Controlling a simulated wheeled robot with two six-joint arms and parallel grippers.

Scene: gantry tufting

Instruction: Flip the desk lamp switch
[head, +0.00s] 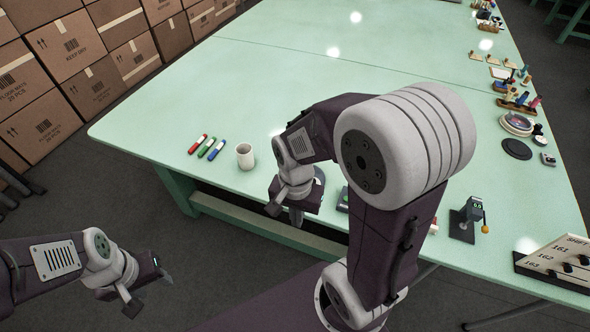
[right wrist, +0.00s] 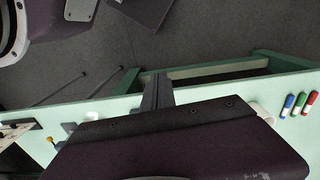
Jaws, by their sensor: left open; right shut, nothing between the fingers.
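No desk lamp or switch can be made out in either view; my right arm covers part of the table's near side. My right gripper (head: 296,216) is shut and empty at the table's near edge, right of the white cup. Its closed fingers show in the right wrist view (right wrist: 157,92), over the table's edge with dark floor beyond. A small pale thing (head: 319,175) is partly hidden behind the right wrist; I cannot tell what it is. My left gripper (head: 149,291) is open and empty over the floor, left of the table and away from everything on it.
The pale green table (head: 240,75) is mostly bare. Red, green and blue markers (head: 207,146) lie beside the white cup (head: 245,156). A small dark device with an orange knob (head: 470,217) and a numbered switch panel (head: 562,262) are on the right. Several small items line the far right edge.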

